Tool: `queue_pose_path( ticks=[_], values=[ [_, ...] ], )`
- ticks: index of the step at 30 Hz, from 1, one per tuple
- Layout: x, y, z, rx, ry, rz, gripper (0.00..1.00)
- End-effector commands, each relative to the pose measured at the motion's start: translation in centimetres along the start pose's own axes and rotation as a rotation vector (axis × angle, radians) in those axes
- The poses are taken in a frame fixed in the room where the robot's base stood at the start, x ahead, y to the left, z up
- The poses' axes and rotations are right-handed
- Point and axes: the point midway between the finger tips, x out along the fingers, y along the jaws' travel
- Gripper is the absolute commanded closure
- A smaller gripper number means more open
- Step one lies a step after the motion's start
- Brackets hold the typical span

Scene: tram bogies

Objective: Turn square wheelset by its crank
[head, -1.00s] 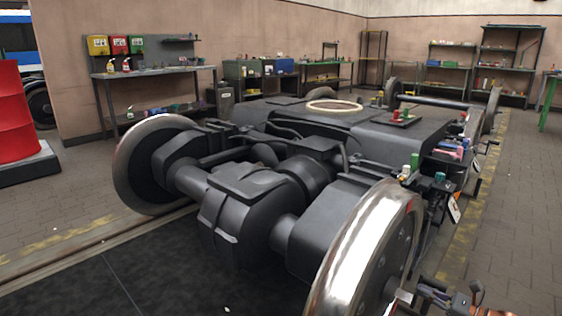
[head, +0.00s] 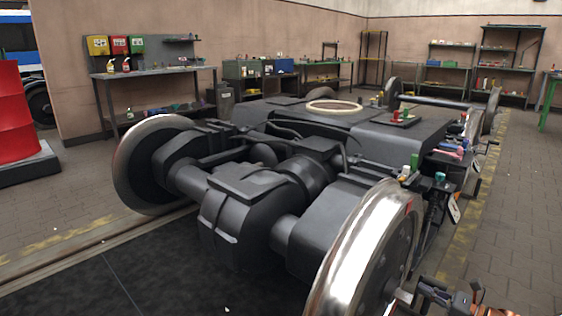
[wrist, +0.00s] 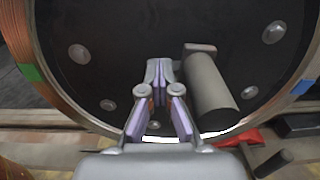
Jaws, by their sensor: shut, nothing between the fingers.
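The near wheel (head: 350,262) of the square wheelset stands at the bottom right of the head view, with a bright steel rim and a red patch near its top. In the wrist view its dark face (wrist: 120,55) fills the top, with several bolts, a green mark at left and a blue mark at right. The crank's grey cylindrical handle (wrist: 209,90) sticks out toward me there. My gripper (wrist: 158,72) is shut and empty, just left of the handle and apart from it. In the head view my gripper (head: 424,287) is beside the wheel at the lower right edge, partly cut off.
The bogie frame (head: 300,120) stretches behind the wheelset. Small bottles and tools lie along its right side. A red part (wrist: 240,138) shows below the handle in the wrist view. Paved floor (head: 515,230) is clear at right; a red drum (head: 12,115) stands far left.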

Motion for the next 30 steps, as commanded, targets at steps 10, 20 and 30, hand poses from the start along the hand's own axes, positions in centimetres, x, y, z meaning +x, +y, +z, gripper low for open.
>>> queue_pose_path(
  ticks=[10, 20, 30],
  values=[
    [0.0, -1.1, 0.3, -0.003, 0.002, -0.001, 1.00],
    [0.0, -1.1, 0.4, -0.003, 0.000, 0.000, 1.00],
    [0.0, -1.8, 0.3, -0.002, 0.001, 0.000, 1.00]
  ],
)
